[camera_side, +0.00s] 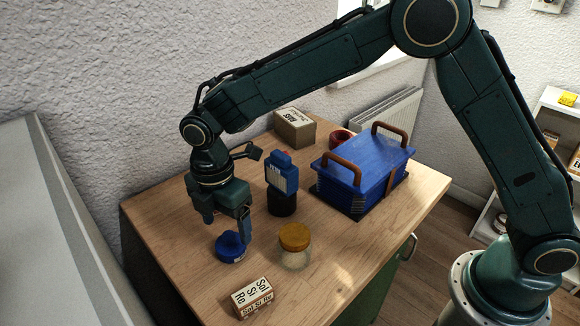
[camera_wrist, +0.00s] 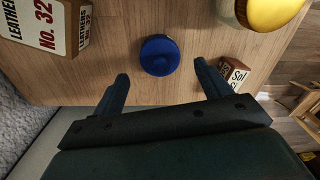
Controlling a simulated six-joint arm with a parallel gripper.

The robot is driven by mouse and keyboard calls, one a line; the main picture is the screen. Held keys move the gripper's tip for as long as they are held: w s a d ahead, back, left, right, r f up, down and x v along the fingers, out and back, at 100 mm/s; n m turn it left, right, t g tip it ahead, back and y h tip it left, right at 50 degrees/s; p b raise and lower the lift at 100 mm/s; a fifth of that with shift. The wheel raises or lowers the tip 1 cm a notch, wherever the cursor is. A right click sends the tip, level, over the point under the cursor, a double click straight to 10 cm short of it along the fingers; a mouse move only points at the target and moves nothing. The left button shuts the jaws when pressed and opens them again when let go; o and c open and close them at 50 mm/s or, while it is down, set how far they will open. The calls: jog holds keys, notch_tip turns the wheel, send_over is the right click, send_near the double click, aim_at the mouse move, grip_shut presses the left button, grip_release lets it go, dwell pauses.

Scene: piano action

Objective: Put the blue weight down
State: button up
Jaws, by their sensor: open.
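The blue weight (camera_side: 230,249) is a short round piece with a pale label on its side. It sits upright on the wooden table top, near the left edge. In the wrist view the blue weight (camera_wrist: 160,55) shows from above as a disc with a raised middle. My gripper (camera_side: 227,229) is just above and beside it, pointing down, with one finger partly overlapping it in the side view. In the wrist view my gripper (camera_wrist: 163,80) has its fingers spread wide, with bare wood showing between each finger and the weight. Nothing is held.
A jar with a yellow-brown lid (camera_side: 294,238) and a small lettered box (camera_side: 252,298) stand close by. A blue device on a dark base (camera_side: 282,182), a blue case with brown handles (camera_side: 362,172) and a cardboard box (camera_side: 295,129) stand behind.

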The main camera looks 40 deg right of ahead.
aim_at(226, 233)
notch_tip(226, 233, up, 8)
jog(key=shift+r, duration=0.15)
dwell(0.3)
jog(key=shift+w, duration=0.1)
dwell(0.3)
jog(key=s+d+r+m+t+y, duration=0.1)
jog(key=s+d+r+m, duration=0.45)
jog(key=d, duration=0.25)
jog(key=s+d+r+m+t, duration=0.2)
jog(key=s+d+r+m, duration=0.3)
jog(key=d, duration=0.4)
jog(key=s+d+m+t, duration=0.1)
jog(key=s+d+m, duration=0.3)
jog(key=s, duration=0.3)
jog(key=s+d+f+m+t, duration=0.1)
jog(key=s+d+m+t, duration=0.1)
jog(key=s+d+m, duration=0.3)
jog(key=s+m, duration=0.1)
jog(key=s, duration=0.2)
jog(key=shift+d+f+h, duration=0.15)
jog(key=shift+d+h, duration=0.1)
jog(key=shift+h, duration=0.15)
